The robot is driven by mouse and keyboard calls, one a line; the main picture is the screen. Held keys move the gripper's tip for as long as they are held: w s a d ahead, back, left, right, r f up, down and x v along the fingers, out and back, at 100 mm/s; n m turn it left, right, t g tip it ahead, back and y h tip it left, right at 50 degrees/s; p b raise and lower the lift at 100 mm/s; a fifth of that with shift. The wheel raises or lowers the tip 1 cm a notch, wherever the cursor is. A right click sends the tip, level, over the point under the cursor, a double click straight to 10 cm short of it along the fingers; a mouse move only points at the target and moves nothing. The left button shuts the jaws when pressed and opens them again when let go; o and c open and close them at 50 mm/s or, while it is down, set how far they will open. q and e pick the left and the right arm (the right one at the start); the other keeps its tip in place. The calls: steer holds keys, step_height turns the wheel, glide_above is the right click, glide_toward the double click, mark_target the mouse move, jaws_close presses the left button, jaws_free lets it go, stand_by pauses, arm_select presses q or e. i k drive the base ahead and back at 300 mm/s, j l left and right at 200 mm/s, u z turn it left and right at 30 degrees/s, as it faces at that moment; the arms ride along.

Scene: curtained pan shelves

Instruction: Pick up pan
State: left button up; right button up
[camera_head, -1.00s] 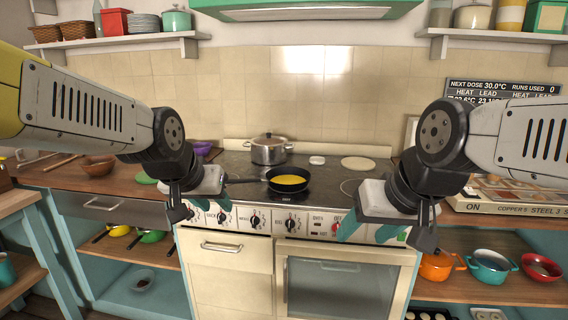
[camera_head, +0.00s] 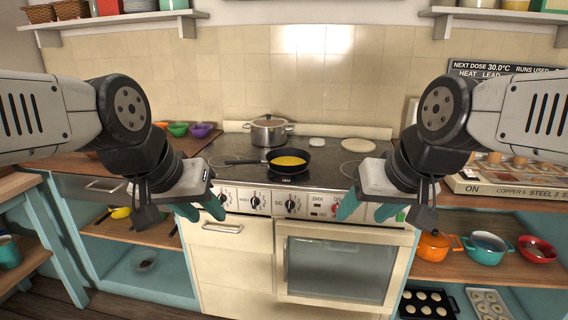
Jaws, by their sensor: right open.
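A black frying pan (camera_head: 286,170) with yellow contents sits on the dark stovetop, its handle pointing left. A yellow pan (camera_head: 121,212) lies on the left lower shelf, partly hidden by my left arm. My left gripper (camera_head: 201,210) is in front of the stove, left of and nearer than the frying pan. Its teal fingertips stand apart with nothing visible between them. My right gripper (camera_head: 367,210) is in front of the stove on the right, open and empty. Neither gripper touches a pan.
A lidded steel pot (camera_head: 268,134) stands behind the frying pan. Orange (camera_head: 433,247), teal (camera_head: 484,249) and red (camera_head: 537,250) pots are on the right lower shelf. Small bowls (camera_head: 178,129) sit on the left counter. The oven front (camera_head: 338,265) stands below the grippers.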

mark_target(282, 160)
steer(key=u, duration=1.35)
steer(key=i+l, duration=0.3)
steer(key=l, duration=0.1)
